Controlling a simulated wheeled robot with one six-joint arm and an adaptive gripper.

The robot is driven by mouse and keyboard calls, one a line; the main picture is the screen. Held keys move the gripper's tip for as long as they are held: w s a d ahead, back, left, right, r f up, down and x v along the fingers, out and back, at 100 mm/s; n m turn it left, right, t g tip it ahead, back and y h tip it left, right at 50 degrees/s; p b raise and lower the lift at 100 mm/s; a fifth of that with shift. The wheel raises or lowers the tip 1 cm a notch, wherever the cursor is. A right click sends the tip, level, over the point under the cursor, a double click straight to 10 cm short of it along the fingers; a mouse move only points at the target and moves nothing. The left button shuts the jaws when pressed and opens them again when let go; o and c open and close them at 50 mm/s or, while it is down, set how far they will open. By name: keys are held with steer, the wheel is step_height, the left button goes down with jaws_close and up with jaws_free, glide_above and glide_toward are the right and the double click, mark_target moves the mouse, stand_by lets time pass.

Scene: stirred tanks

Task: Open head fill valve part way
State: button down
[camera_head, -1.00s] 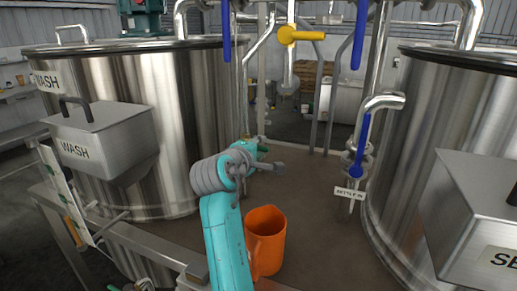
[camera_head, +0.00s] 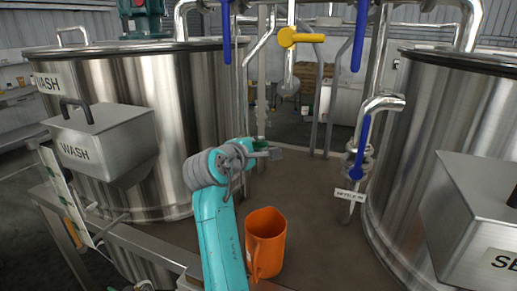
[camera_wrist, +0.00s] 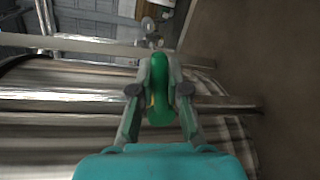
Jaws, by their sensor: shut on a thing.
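In the wrist view my gripper (camera_wrist: 160,72) is shut on a green handle (camera_wrist: 161,106), with one finger on each side of it. A thin pipe runs behind the handle, and a steel tank wall fills the left side. In the head view my gripper (camera_head: 268,152) is small and reaches to the right of the WASH tank (camera_head: 180,120), at a green part. My arm partly hides this spot. I cannot read a label on the green handle, nor tell how far its valve is turned.
An orange jug (camera_head: 265,243) stands on the brown deck just right of my arm. The SETTLE IN valve with a blue handle (camera_head: 362,135) is farther right, before another steel tank (camera_head: 425,150). A yellow handle (camera_head: 300,37) and blue handles hang overhead.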

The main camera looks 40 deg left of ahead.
steer(key=shift+s+a+r+n+h, duration=0.15)
steer(key=shift+r+n, duration=0.15)
steer(key=shift+n, duration=0.3)
steer(key=shift+w+a+r+n+h, duration=0.15)
steer(key=shift+r+n, duration=0.15)
steer(key=shift+n, duration=0.3)
steer(key=shift+s, duration=0.1)
steer(key=c, duration=1.1)
jaws_free()
steer(key=shift+c, duration=0.2)
steer(key=v, duration=1.2)
steer(key=shift+f, duration=0.15)
